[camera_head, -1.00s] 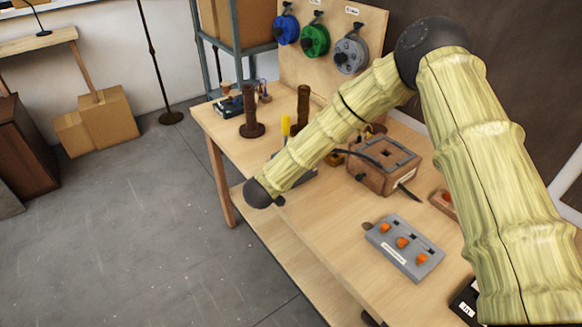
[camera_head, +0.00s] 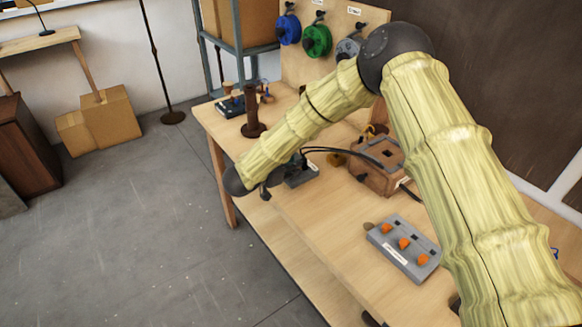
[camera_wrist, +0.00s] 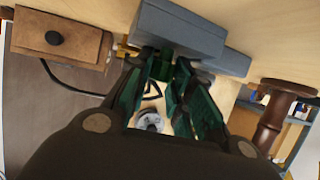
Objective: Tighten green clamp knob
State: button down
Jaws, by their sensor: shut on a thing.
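In the wrist view a grey clamp block (camera_wrist: 180,30) fills the top middle. A dark green knob (camera_wrist: 163,65) sticks out from it between the fingers of my gripper (camera_wrist: 162,72). The dark green fingers are shut on the knob, one on each side. In the head view the grey clamp block (camera_head: 301,174), with a white label, sits near the table's left front edge.
A wooden box (camera_head: 378,178) with black cables stands right of the clamp, also in the wrist view (camera_wrist: 60,40). A brown post (camera_head: 252,115) stands behind. A grey panel with orange knobs (camera_head: 402,246) lies in front. The tabletop between panel and clamp is clear.

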jog(key=shift+r, duration=0.1)
jog(key=c, duration=1.5)
grip_release()
jog(key=v, duration=1.2)
